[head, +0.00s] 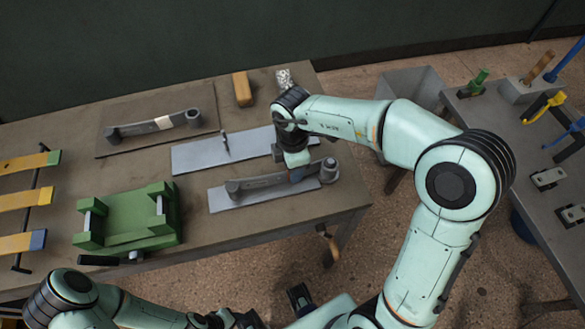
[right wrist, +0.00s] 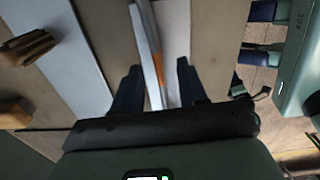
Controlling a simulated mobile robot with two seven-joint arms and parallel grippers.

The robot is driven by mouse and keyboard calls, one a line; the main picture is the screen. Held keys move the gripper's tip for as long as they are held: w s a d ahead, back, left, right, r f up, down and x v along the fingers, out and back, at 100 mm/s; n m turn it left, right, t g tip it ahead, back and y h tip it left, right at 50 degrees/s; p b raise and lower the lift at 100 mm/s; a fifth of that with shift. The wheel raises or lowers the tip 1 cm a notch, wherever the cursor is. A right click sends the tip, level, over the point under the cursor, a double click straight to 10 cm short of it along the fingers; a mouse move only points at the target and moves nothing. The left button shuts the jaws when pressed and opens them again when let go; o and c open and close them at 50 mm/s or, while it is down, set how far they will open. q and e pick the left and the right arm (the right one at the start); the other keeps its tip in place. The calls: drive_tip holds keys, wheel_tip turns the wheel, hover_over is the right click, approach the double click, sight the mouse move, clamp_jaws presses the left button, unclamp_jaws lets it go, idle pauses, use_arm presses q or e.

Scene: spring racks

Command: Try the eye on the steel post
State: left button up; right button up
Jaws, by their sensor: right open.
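A dark leaf spring (head: 258,185) lies along a pale grey plate (head: 232,201) near the table's front right. It has a rolled eye (head: 329,170) at its right end. My right gripper (head: 296,174) points down over the spring near that eye. In the right wrist view the open jaws (right wrist: 158,88) stand either side of a narrow leaf edge with an orange mark (right wrist: 155,62); I cannot tell whether they touch it. A short steel post (head: 226,145) stands upright on the plate behind (head: 195,157). My left arm is low at the bottom; its jaws are not clear.
Another spring with a pale band (head: 163,123) lies on a dark mat (head: 107,147) at the back left. A green fixture (head: 130,220) stands at the front left, beside a rack of coloured leaves (head: 22,198). A second bench (head: 530,150) stands right.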

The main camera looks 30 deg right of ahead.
use_arm(q)
drive_tip(key=r+p, duration=0.1)
drive_tip(key=w+r+p, duration=0.1)
drive_tip(key=shift+w+r, duration=0.15)
drive_tip(key=shift+r, duration=0.2)
use_arm(e)
wheel_tip(320, 180, up, 11)
